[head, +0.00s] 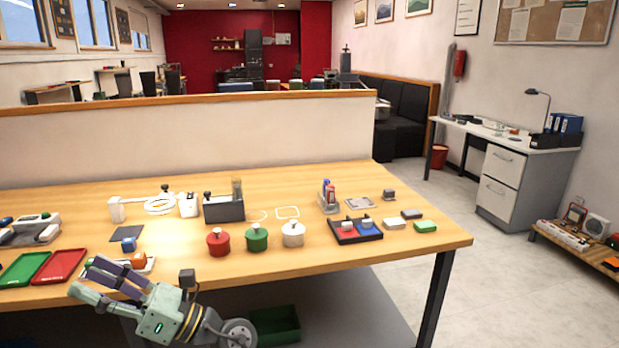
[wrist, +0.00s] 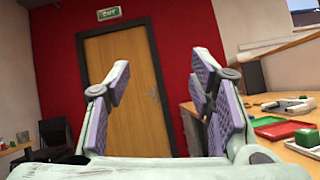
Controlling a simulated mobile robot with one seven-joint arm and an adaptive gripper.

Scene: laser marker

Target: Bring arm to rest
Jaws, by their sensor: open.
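My gripper (head: 98,279) shows at the lower left of the head view, in front of the table's near edge and pointing left. In the wrist view my gripper (wrist: 157,95) has its two purple-padded fingers spread wide with nothing between them. Beyond the fingers are a wooden door (wrist: 122,85) and a red wall (wrist: 190,30), well apart from them. In the head view the arm covers part of the near table edge and of a white tray with an orange block (head: 138,260).
The wooden table (head: 330,275) holds green (head: 22,268) and red (head: 60,266) trays close to my gripper, plus red (head: 218,242), green (head: 257,239) and white (head: 293,234) round containers. A green crate (head: 276,325) is below the table. Open floor (head: 520,290) lies to the right.

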